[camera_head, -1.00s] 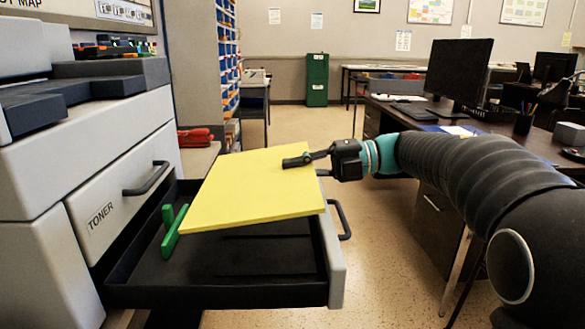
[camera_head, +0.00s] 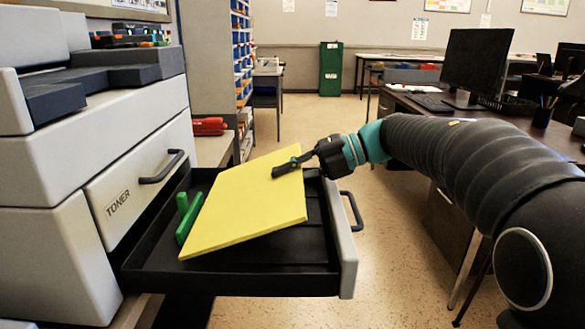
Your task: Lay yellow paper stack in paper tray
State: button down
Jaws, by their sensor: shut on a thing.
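The yellow paper stack (camera_head: 246,204) is a flat sheet-like block at the middle of the head view. My gripper (camera_head: 288,168) is shut on its far right edge, with one dark finger lying across the top face. The lower finger is hidden under the stack. The stack is tilted over the open black paper tray (camera_head: 240,281), its near left corner low beside the green guide (camera_head: 186,217). Whether that corner touches the tray floor, I cannot tell. The tray's front part is bare and empty.
The tray is pulled out of a grey copier (camera_head: 95,150) on the left, below a toner door (camera_head: 140,188). Its grey front panel (camera_head: 341,240) with a handle faces right. A desk with a monitor (camera_head: 475,65) stands at the right. Open floor lies between.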

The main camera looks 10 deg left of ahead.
jog(key=shift+s+a+f+b, duration=0.1)
jog(key=shift+a+f+b, duration=0.25)
jog(key=shift+f, duration=0.4)
jog(key=shift+s+a+f+b, duration=0.1)
jog(key=shift+a+f+b, duration=0.25)
jog(key=shift+f, duration=0.4)
jog(key=c, duration=0.9)
grip_release()
jog(key=shift+f, duration=0.1)
jog(key=shift+c, duration=0.2)
jog(key=p+v, duration=0.2)
jog(key=v, duration=0.7)
jog(key=shift+p, duration=0.4)
